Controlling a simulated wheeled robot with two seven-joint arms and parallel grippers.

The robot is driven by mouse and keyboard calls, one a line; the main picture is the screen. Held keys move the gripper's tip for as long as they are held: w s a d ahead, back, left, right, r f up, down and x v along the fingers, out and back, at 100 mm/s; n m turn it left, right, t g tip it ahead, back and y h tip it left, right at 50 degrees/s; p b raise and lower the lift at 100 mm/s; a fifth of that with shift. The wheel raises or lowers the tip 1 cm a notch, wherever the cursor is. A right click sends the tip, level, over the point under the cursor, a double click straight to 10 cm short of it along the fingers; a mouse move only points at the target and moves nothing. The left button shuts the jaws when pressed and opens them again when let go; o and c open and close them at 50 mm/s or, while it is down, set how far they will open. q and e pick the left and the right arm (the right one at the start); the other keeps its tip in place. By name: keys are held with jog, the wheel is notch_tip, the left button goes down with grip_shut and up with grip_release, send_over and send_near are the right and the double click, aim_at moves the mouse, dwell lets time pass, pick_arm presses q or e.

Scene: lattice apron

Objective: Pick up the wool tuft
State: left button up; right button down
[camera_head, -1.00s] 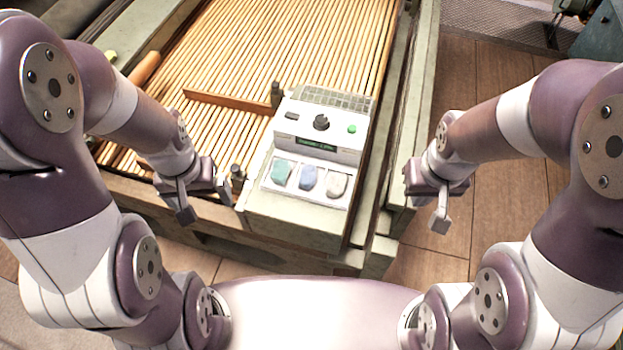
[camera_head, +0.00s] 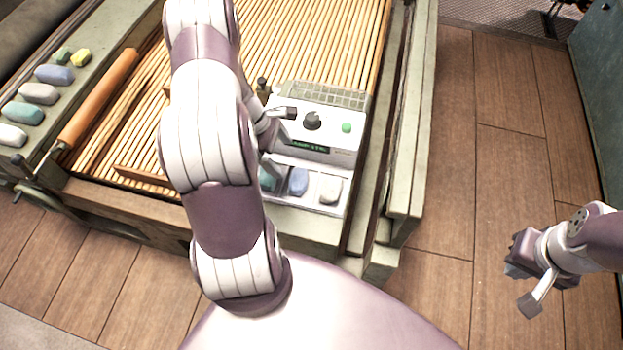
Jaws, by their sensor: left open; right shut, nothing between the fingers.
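I cannot tell which one the task means. My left gripper (camera_head: 279,141) is open at the box's left side, with one finger near the dial panel and the other close to the teal tuft. The arm and that finger partly hide the teal tuft. I cannot tell whether they touch. My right gripper (camera_head: 526,286) is shut and empty, over the floor at the right.
More coloured lumps (camera_head: 38,93) lie along the left rail, beside an orange-brown roller (camera_head: 100,98). A slatted wooden bed (camera_head: 320,45) fills the frame behind the box. A wooden bar (camera_head: 145,180) lies on the slats. The wooden floor (camera_head: 460,180) at the right is clear.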

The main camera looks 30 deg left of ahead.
aim_at(297, 178)
pick_arm(q)
jog(key=x, duration=1)
jog(key=shift+s+d+f, duration=0.1)
jog(key=shift+s+f, duration=0.1)
jog(key=shift+f, duration=0.05)
jog(key=shift+w+f, duration=0.1)
jog(key=shift+f, duration=0.15)
jog(key=c, duration=0.8)
